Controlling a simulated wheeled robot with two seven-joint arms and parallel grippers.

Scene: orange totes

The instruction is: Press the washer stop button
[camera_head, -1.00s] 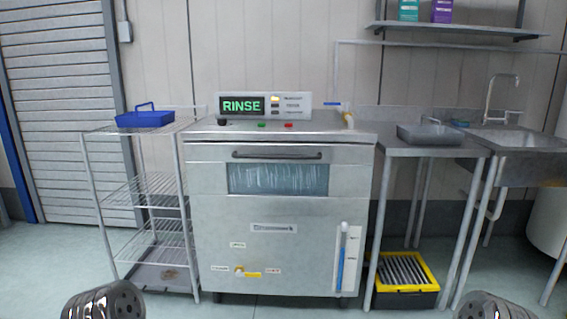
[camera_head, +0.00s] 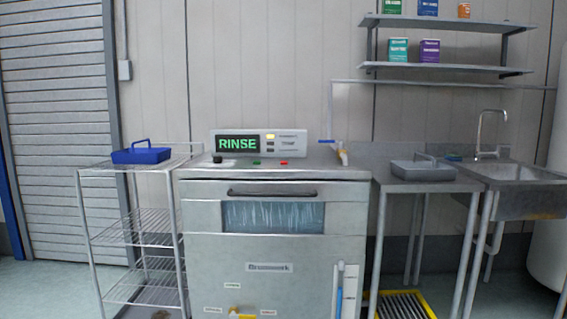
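The washer (camera_head: 275,215) is a steel cabinet with a front handle and a small window, straight ahead of me. Its display (camera_head: 237,144) reads "RINSE" in green. On its top front ledge are a black knob (camera_head: 217,158), a green button (camera_head: 257,162) and a red button (camera_head: 284,162). Any label on the buttons is too small to read. Neither of my grippers shows in the head view, so nothing of mine is seen touching the washer.
A wire rack (camera_head: 140,235) with a blue caddy (camera_head: 141,155) stands left of the washer. A steel table (camera_head: 385,180) with a grey tray (camera_head: 422,170) and a sink (camera_head: 515,173) stand to the right. Shelves (camera_head: 450,70) hold boxes above. A yellow-rimmed crate (camera_head: 428,305) is below the table.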

